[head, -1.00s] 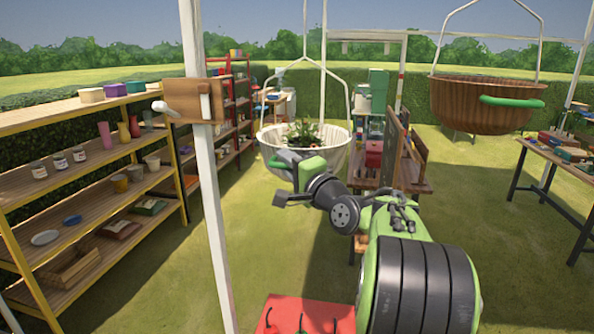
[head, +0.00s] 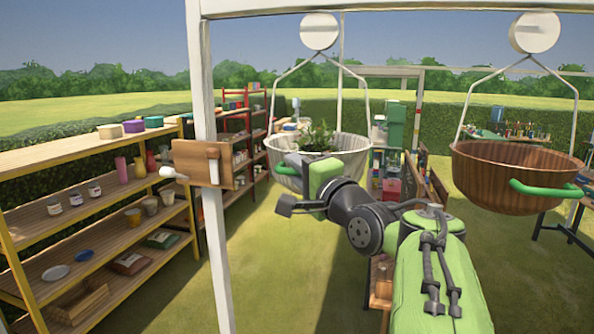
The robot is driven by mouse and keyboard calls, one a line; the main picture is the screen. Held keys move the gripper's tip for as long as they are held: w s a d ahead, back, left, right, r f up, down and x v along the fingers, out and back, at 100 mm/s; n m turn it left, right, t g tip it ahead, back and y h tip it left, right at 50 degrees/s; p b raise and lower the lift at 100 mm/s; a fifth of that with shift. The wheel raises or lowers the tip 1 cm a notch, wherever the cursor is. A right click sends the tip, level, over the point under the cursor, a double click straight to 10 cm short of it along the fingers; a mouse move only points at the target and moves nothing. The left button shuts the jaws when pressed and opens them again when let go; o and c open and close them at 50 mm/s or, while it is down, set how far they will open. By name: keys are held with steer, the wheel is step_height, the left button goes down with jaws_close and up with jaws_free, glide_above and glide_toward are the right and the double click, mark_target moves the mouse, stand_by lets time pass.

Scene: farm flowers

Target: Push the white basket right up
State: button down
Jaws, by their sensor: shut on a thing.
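The white basket (head: 348,164) hangs from a white wire frame at the middle of the head view, with a leafy plant (head: 318,137) in it. My gripper (head: 292,182), dark with a green part, is at the near left side of the basket. My arm reaches in from the lower right.
A brown basket (head: 500,170) with a green handle hangs at the right. White discs (head: 319,31) sit above both baskets. A white post (head: 212,240) with a wooden crank block (head: 217,165) stands at left. Shelves (head: 95,215) line the left; grass lies between.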

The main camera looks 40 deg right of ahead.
steer(key=shift+s+r, duration=0.1)
steer(key=shift+r, duration=0.4)
steer(key=c, duration=1.3)
jaws_free()
steer(key=shift+o, duration=0.9)
steer(key=shift+f, duration=0.2)
steer(key=s+a+f+b, duration=0.2)
steer(key=s+b, duration=0.2)
steer(key=s, duration=1.1)
steer(key=shift+s, duration=0.25)
